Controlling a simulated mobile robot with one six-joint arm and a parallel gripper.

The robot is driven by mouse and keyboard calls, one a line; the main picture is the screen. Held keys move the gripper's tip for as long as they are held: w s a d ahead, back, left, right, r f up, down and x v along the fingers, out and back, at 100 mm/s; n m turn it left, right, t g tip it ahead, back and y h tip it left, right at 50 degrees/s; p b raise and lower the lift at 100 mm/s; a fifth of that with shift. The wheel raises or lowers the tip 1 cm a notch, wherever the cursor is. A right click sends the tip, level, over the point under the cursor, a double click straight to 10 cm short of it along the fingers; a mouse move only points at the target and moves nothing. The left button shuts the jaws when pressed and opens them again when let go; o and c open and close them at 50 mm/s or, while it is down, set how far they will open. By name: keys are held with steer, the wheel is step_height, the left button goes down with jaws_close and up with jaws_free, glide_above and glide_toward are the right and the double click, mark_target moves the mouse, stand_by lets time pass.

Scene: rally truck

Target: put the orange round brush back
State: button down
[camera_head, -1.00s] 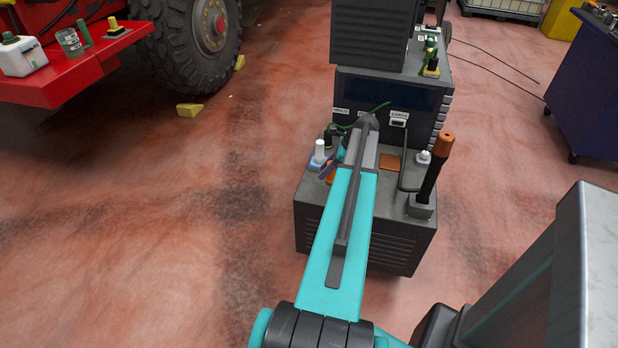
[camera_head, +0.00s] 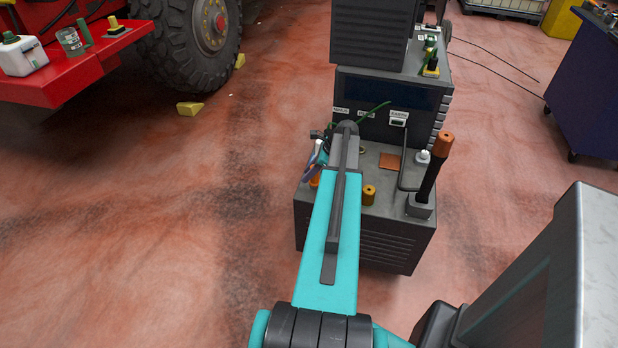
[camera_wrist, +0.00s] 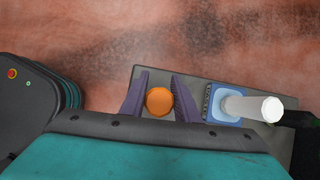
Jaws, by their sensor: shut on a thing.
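In the wrist view my gripper (camera_wrist: 160,90) has its two purple fingers on either side of an orange round brush (camera_wrist: 160,101), seen end-on as an orange disc. The gripper is shut on it, over the grey top of the cart. In the head view only a bit of orange (camera_head: 315,181) shows by the fingers at the cart's left edge; my arm hides most of the grip. Whether the brush touches the cart top cannot be told.
A white bottle with a blue base (camera_wrist: 268,109) stands close right of the fingers. On the grey cart (camera_head: 365,240) are an amber cylinder (camera_head: 369,194), an orange square (camera_head: 389,161) and a tall black rod with an orange top (camera_head: 432,175).

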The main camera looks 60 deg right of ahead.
steer(key=shift+f, duration=1.15)
steer(key=shift+f, duration=0.1)
steer(key=c, duration=1.4)
jaws_free()
steer(key=shift+o, duration=0.2)
steer(key=b+v, duration=0.1)
steer(key=v, duration=1.1)
steer(key=shift+a, duration=0.1)
steer(key=shift+w, duration=0.15)
